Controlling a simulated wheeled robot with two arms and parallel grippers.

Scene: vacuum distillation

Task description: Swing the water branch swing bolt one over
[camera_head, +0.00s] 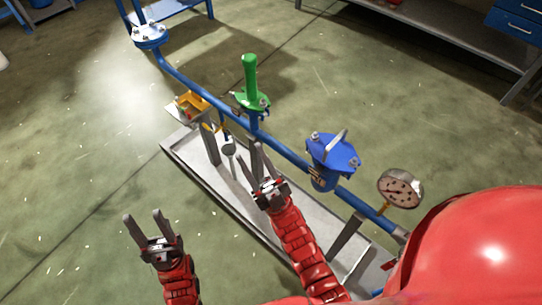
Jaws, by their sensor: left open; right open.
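A blue pipe (200,93) runs diagonally across the view. A green upright branch (251,78) with a green flange stands on it, with small metal bolts at the flange edge. A blue lidded housing (322,178) further right carries a blue lid (333,153) with metal bolts at its edge. Which bolt is swing bolt one, I cannot tell. My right gripper (260,152) is open and empty, just below the green branch in the picture; contact is not visible. My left gripper (143,216) is open and empty, left of the tray over the floor.
A long grey tray (228,190) lies under the pipe. A round gauge (400,189) stands at the right. A yellow box (192,104) sits left of the green branch. A flange with bolts (149,35) is at the far end. Floor at left is clear.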

